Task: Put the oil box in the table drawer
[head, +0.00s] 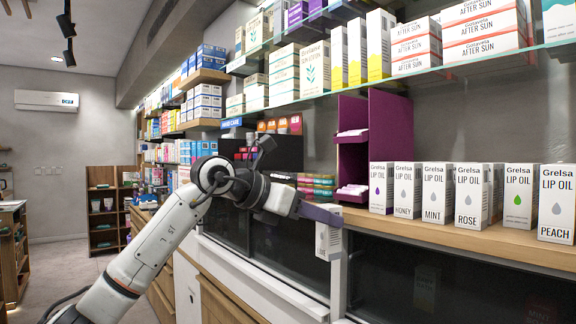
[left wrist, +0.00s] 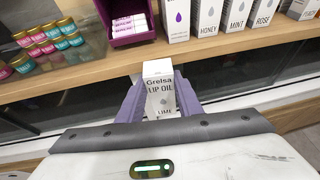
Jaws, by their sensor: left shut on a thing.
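The oil box (head: 328,243) is a small white carton. In the left wrist view the oil box (left wrist: 161,93) reads Grelsa Lip Oil, Lime. My left gripper (head: 320,214) has purple-grey fingers and is shut on the box, one finger on each side in the left wrist view (left wrist: 160,85). It holds the box roughly upright in front of the counter, just below the shelf edge. Wood fronts (head: 222,304) show low under the counter; I cannot tell whether one is the table drawer. My right gripper is not in view.
A wooden shelf (head: 480,245) carries a row of lip oil boxes (head: 437,195) and a purple display stand (head: 390,130). Dark glass (head: 420,285) lies below it. Small jars (left wrist: 45,40) stand left on the shelf. The aisle floor (head: 70,262) at left is clear.

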